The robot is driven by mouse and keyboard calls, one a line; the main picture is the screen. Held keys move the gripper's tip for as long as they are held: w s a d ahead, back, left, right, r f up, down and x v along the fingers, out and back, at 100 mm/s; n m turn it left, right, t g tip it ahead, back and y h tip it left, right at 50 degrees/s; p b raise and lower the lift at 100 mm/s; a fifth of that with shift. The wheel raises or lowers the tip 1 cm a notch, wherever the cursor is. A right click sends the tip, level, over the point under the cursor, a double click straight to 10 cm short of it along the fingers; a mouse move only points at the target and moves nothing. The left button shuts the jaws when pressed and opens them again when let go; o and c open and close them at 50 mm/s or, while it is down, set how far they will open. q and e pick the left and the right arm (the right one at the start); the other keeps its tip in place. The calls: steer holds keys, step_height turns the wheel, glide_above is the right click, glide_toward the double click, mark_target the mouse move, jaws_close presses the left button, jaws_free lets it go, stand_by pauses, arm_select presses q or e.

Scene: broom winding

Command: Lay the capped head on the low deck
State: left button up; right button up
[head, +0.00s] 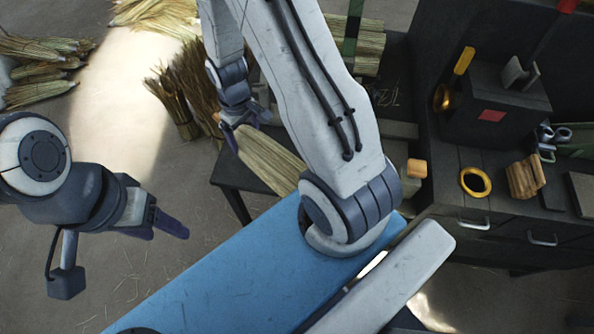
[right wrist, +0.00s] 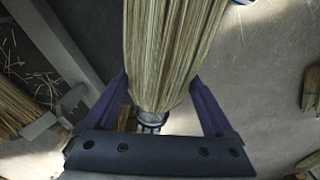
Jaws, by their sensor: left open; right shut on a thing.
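The capped head, a bundle of pale straw (head: 268,160), hangs from my right gripper (head: 238,122) in the head view. In the right wrist view the straw (right wrist: 172,50) runs between both purple fingers of the right gripper (right wrist: 160,92); a pale fitting shows at its near end (right wrist: 151,119). My right arm hides part of it. A low dark deck (head: 232,172) lies under and beside the straw in the head view; whether they touch I cannot tell. My left gripper (head: 165,226) is open and empty over the floor at the left.
Loose straw bundles (head: 40,70) lie on the floor at the left; darker bundles (head: 178,95) stand behind my right gripper. A dark cabinet (head: 480,185) at the right carries a yellow ring (head: 475,182) and a wooden block (head: 525,177). The floor around my left gripper is mostly clear.

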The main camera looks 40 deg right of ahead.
arm_select(q)
step_height(320, 180, down, 7)
steer(key=b, duration=0.5)
arm_select(e)
steer(key=d+f+n, duration=0.1)
steer(key=f+n, duration=0.1)
steer(key=f, duration=0.3)
steer(key=w+d+f+n, duration=0.1)
steer(key=f+n, duration=0.1)
steer(key=f, duration=0.3)
steer(key=d+f+n, duration=0.2)
steer(key=f, duration=0.3)
steer(key=shift+w+f+n, duration=0.2)
steer(key=shift+f+n, duration=0.1)
steer(key=o, duration=1.5)
arm_select(q)
steer(key=shift+r, duration=0.1)
